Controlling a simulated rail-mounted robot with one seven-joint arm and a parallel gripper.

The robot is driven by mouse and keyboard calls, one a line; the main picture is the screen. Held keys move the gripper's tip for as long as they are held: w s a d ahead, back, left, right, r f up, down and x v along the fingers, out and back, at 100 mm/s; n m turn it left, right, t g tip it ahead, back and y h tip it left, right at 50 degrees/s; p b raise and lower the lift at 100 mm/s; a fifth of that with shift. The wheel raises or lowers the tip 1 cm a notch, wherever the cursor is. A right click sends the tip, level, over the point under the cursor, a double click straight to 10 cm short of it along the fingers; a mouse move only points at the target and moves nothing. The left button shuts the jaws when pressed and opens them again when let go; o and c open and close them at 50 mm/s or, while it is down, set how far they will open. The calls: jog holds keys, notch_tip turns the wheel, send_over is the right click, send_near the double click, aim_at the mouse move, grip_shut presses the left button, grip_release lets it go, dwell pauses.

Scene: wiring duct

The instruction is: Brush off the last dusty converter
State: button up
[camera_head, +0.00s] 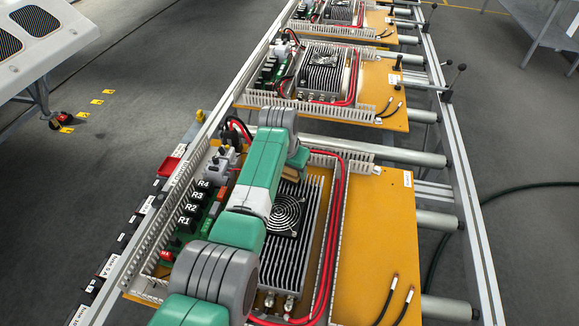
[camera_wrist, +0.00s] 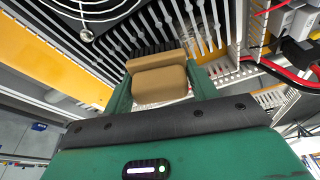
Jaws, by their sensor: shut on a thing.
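The nearest converter (camera_head: 306,232) is a finned grey heat sink with a round fan, on an orange board (camera_head: 375,240). Its fins (camera_wrist: 118,42) and fan guard (camera_wrist: 92,8) also show in the wrist view. My gripper (camera_wrist: 162,88) is shut on a tan brush (camera_wrist: 158,84), whose dark bristles (camera_wrist: 155,48) point at the fins near the converter's end. Whether the bristles touch the fins I cannot tell. In the head view, the brush (camera_head: 291,174) is partly hidden by my arm. Two similar converters (camera_head: 325,72) (camera_head: 338,11) sit on boards farther back. I cannot make out dust.
Slotted white wiring ducts (camera_head: 180,190) border the nearest board, with red cables (camera_head: 338,215) running beside the converter. Relays (camera_head: 192,209) stand at its left. Metal rollers (camera_head: 440,222) and a side rail (camera_head: 465,180) carry the boards. The board's right part is mostly bare.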

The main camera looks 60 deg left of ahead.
jog(key=shift+s+a+f, duration=0.2)
jog(key=shift+s+a, duration=1.35)
jog(key=shift+a, duration=0.05)
jog(key=shift+s+a+r+b, duration=0.1)
jog(key=shift+s+a+b, duration=0.35)
jog(key=shift+s+a, duration=0.6)
notch_tip(320, 180, up, 6)
jog(key=p, duration=0.5)
jog(key=shift+r+p, duration=0.15)
jog(key=shift+p, duration=0.15)
notch_tip(320, 180, up, 3)
jog(key=p, duration=0.2)
jog(key=shift+w+p, duration=0.1)
jog(key=shift+p, duration=0.2)
